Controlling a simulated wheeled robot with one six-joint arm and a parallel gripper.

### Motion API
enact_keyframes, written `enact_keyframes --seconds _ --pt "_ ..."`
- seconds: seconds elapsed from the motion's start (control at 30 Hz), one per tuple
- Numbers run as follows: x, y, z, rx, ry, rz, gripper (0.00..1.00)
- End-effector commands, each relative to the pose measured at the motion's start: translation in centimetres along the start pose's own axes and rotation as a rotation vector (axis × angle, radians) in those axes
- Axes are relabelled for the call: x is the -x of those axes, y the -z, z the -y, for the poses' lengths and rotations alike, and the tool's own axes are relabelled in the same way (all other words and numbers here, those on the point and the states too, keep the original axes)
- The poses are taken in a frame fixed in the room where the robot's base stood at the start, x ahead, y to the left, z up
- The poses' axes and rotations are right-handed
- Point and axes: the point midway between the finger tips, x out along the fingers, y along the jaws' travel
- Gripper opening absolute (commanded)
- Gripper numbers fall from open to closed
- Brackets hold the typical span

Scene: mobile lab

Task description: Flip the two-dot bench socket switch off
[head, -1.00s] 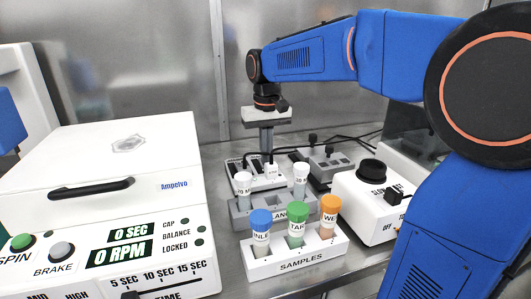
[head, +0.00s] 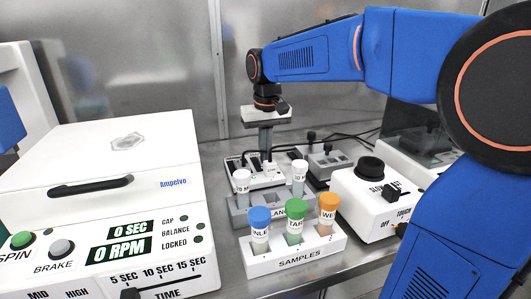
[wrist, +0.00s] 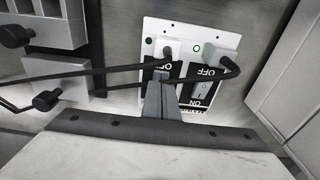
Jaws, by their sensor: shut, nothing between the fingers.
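The white bench socket panel (wrist: 206,60) shows in the wrist view with two plugs, black cables and OFF labels. It also shows in the head view (head: 262,180), at the back of the bench. A rocker switch (wrist: 202,90) is on the right, between OFF and ON labels. My gripper (wrist: 162,80) is shut and empty, its tips over the left half of the panel and covering the left switch area. In the head view my gripper (head: 266,150) points down at the panel. Contact cannot be told.
A sample rack (head: 292,261) with capped tubes stands in front of a grey tube block (head: 243,216). A white centrifuge (head: 100,165) is on the left, a mixer (head: 355,207) on the right. Grey adapters (head: 325,163) and cables lie right of the panel.

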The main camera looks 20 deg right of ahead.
Motion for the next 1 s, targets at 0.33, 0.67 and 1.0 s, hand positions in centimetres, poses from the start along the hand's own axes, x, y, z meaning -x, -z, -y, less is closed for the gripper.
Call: enact_keyframes --seconds 0.33,0.67,1.0 --pt "-0.4 0.8 -0.1 0.0 -0.001 0.004 0.0" --pt "5.2 0.6 -0.4 -0.001 0.0 0.0 0.0" --pt "11.7 0.5 -0.4 -0.001 0.0 -0.001 0.0"
